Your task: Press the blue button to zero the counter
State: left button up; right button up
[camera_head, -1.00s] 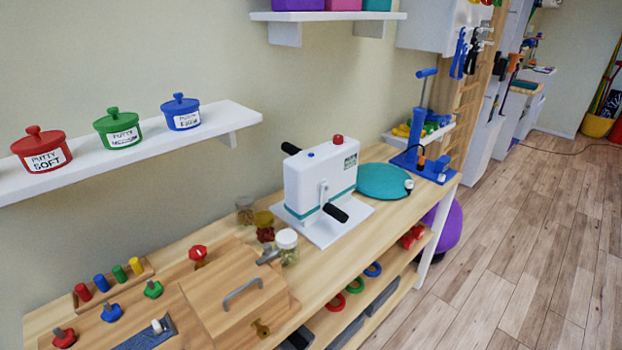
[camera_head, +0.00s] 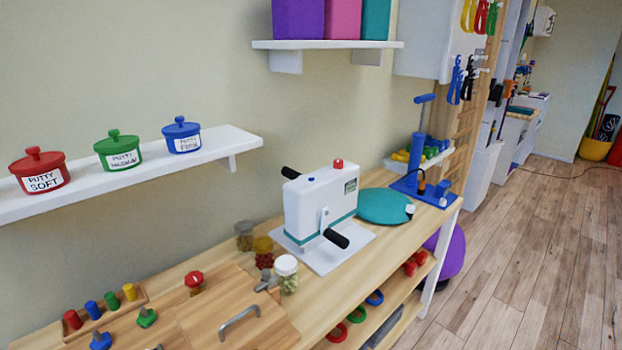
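A white machine (camera_head: 306,208) with a teal stripe stands on a pale base plate (camera_head: 347,250) on the wooden bench. A small blue button (camera_head: 311,179) sits on its top face, toward the left. A larger red knob or button (camera_head: 338,163) is on top at the right. Black crank handles show on the front (camera_head: 336,238) and the back left (camera_head: 291,172). A small dark display or label (camera_head: 351,186) is on the upper right of its face; I cannot read it. Neither of my grippers is in view.
The wooden bench (camera_head: 330,285) holds jars (camera_head: 287,272) left of the machine and a teal disc (camera_head: 383,206) to its right. A blue stand (camera_head: 421,175) is farther right. A wall shelf (camera_head: 210,152) with putty pots hangs at left, and another shelf (camera_head: 328,44) hangs above.

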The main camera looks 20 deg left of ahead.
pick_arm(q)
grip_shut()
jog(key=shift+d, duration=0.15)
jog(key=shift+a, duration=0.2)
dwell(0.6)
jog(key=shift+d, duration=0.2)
